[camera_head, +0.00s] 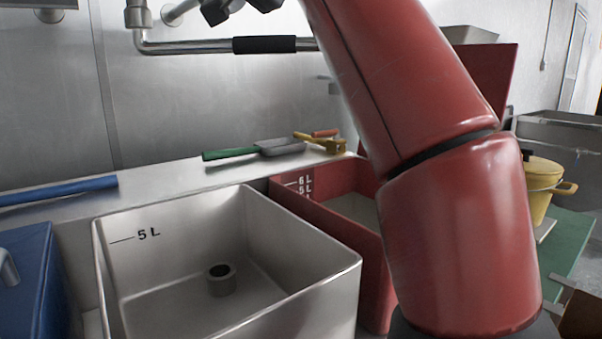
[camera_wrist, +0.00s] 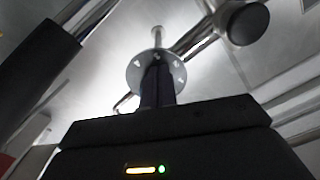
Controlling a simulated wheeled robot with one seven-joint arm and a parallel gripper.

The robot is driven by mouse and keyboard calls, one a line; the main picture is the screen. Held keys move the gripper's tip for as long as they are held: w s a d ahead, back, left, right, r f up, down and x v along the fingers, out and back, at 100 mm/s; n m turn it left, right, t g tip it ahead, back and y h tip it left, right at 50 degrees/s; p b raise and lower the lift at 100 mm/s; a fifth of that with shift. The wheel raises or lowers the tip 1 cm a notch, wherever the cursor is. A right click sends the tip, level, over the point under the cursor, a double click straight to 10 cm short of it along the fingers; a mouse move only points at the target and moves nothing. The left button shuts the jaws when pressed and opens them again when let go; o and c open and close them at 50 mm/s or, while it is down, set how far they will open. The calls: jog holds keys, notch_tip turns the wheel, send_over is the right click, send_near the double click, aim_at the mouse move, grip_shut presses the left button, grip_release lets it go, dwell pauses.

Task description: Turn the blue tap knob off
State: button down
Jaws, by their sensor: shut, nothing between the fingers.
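My gripper (camera_wrist: 157,85) is shut and empty in the wrist view. Its dark fingers overlap a round grey disc (camera_wrist: 136,76) with pale marks, on metal pipework near the steel wall; I cannot tell whether they touch it. No knob shows a clear blue colour in either view, so I cannot identify the blue tap knob. A steel pipe (camera_head: 190,47) with a black sleeve (camera_head: 265,45) runs along the wall in the head view. Dark parts (camera_head: 215,11) at the top edge are cut off, and I cannot tell what they are.
A steel basin (camera_head: 105,262) marked 5 L stands below, between a blue container (camera_head: 35,275) and a red basin (camera_head: 345,180). A blue bar (camera_head: 60,190) and a green-handled scoop (camera_head: 280,147) lie on the ledge. A yellow pot (camera_head: 540,185) stands at the right.

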jog(key=shift+s+f, duration=0.1)
jog(key=shift+s+a+f, duration=0.15)
jog(key=shift+a, duration=0.05)
jog(key=b+v, duration=0.2)
jog(key=v, duration=0.4)
dwell(0.3)
jog(key=w, duration=0.1)
jog(key=w+a+p, duration=0.1)
jog(key=w, duration=0.1)
jog(key=w+p, duration=0.1)
jog(key=shift+w+a+f, duration=0.2)
jog(key=shift+w+f, duration=0.05)
jog(key=shift+w, duration=0.05)
jog(key=shift+x, duration=0.8)
